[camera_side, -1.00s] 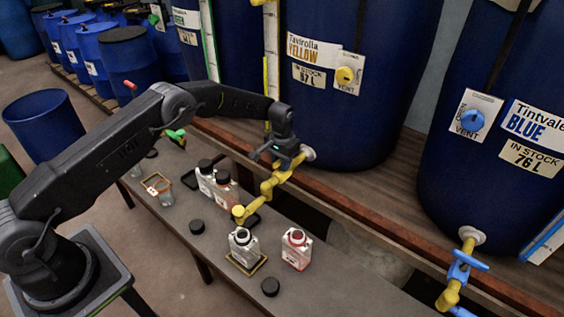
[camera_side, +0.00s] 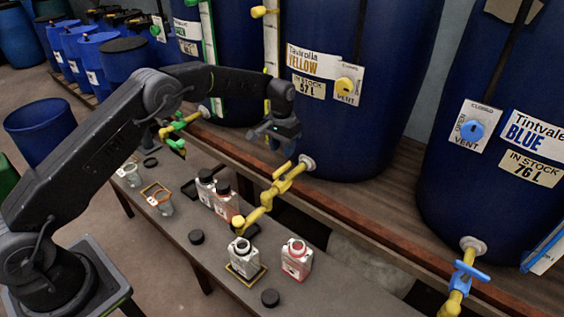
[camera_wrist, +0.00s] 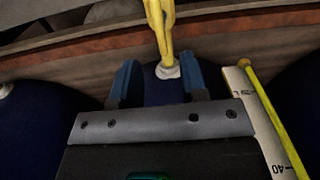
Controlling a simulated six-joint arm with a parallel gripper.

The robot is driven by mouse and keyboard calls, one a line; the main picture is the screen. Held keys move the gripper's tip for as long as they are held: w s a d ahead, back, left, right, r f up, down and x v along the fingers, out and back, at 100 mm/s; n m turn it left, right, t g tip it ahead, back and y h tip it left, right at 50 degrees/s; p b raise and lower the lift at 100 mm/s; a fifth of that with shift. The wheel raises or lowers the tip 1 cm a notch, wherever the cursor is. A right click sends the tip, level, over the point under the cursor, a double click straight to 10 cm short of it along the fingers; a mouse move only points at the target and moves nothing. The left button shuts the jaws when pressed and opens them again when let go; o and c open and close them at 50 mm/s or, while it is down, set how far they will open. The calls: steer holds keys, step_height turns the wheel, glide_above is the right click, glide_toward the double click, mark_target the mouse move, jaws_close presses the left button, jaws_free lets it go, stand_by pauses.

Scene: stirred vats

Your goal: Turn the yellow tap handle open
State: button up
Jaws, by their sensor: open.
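The yellow tap (camera_side: 262,205) juts from a pale flange low on the blue vat labelled Tavirolla Yellow. Its yellow handle (camera_side: 282,171) appears to lie nearly along the pipe, near the vat. In the wrist view the tap (camera_wrist: 160,35) is ahead of the jaws, and the handle shows as a strip close beside the pipe. My gripper (camera_side: 276,136) is open and empty, above the handle and apart from it. Its two blue-grey fingers (camera_wrist: 157,72) are spread in the wrist view. An open bottle (camera_side: 243,256) stands under the tap's spout on a yellow-edged pad.
A bottle with red contents (camera_side: 296,262) stands right of it, and more bottles (camera_side: 222,200) stand behind on the bench. Black caps (camera_side: 270,298) lie about. The blue tap (camera_side: 461,280) is at right. A wooden ledge (camera_side: 335,212) runs along the vats.

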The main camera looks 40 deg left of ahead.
steer(key=shift+r, duration=1.95)
steer(key=s+d+r+t, duration=0.1)
steer(key=s+r, duration=0.7)
steer(key=r, duration=0.2)
steer(key=s+r+t, duration=0.2)
steer(key=s+r, duration=0.5)
steer(key=r, duration=0.3)
steer(key=s+f+t, duration=0.1)
steer(key=s+t, duration=0.1)
steer(key=s, duration=2.2)
steer(key=shift+s+d+f+t, duration=0.2)
steer(key=shift+s+d+t, duration=0.15)
steer(key=shift+d, duration=0.1)
